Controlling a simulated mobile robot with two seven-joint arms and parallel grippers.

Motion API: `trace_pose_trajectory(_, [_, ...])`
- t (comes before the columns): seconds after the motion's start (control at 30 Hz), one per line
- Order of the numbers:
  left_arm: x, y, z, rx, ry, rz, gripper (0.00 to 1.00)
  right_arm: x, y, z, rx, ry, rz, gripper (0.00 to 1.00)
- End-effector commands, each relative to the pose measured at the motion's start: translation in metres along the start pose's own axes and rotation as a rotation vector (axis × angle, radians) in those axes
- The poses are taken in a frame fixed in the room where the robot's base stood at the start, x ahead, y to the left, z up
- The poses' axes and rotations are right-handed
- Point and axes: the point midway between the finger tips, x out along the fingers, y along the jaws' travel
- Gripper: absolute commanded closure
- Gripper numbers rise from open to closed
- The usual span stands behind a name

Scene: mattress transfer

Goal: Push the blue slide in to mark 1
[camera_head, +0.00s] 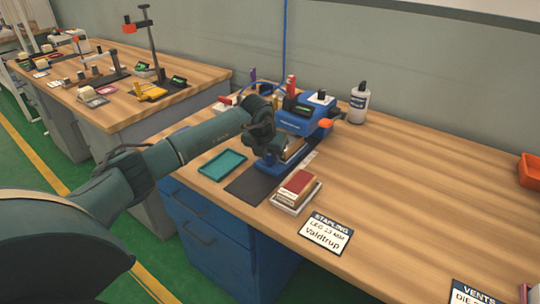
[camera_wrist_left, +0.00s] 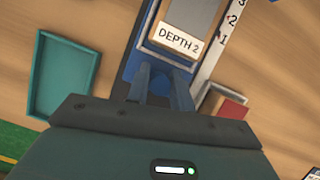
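The blue stapling machine (camera_head: 298,120) stands at the back of the wooden bench. Its blue slide (camera_wrist_left: 150,51) carries a pale block labelled DEPTH 2 (camera_wrist_left: 179,39). A white scale (camera_wrist_left: 213,52) with marks 1, 2 and 3 runs along the slide's right side in the left wrist view. My left gripper (camera_wrist_left: 163,72) is at the slide's near end, its two fingers pointing at it with a narrow gap between them. I cannot tell whether they touch it or hold a part of it. In the head view my left wrist hides part of the slide. My right gripper is out of view.
A teal tray (camera_head: 222,165) lies left of the machine on the bench. A red-topped stack (camera_head: 297,186) sits in front of it, near a STAPLING card (camera_head: 326,233). A white bottle (camera_head: 359,102) stands at the back. The bench's right part is mostly clear.

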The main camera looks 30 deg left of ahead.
Motion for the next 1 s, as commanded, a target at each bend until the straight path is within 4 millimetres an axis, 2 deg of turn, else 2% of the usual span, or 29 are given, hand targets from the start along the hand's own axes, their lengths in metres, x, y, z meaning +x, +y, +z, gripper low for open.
trace_pose_trajectory(0.03, [0.000, 0.000, 0.000, 0.000, -0.001, 0.000, 0.73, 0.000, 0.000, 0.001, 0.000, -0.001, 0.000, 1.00])
trace_pose_trajectory(0.2, [0.000, 0.000, 0.000, -0.001, 0.000, 0.000, 0.59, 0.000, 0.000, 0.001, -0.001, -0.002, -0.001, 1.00])
trace_pose_trajectory(0.43, [0.000, 0.000, 0.000, -0.001, 0.000, 0.000, 0.59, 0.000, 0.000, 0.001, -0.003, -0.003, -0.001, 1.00])
trace_pose_trajectory(0.57, [-0.008, 0.001, 0.001, -0.001, -0.002, 0.000, 0.59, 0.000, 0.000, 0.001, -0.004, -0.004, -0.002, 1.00])
trace_pose_trajectory(0.67, [-0.023, 0.001, 0.001, 0.000, -0.004, 0.000, 0.59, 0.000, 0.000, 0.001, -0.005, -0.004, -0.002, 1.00])
trace_pose_trajectory(1.0, [-0.098, 0.001, 0.001, 0.000, -0.004, 0.000, 0.59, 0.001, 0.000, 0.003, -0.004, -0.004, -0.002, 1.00])
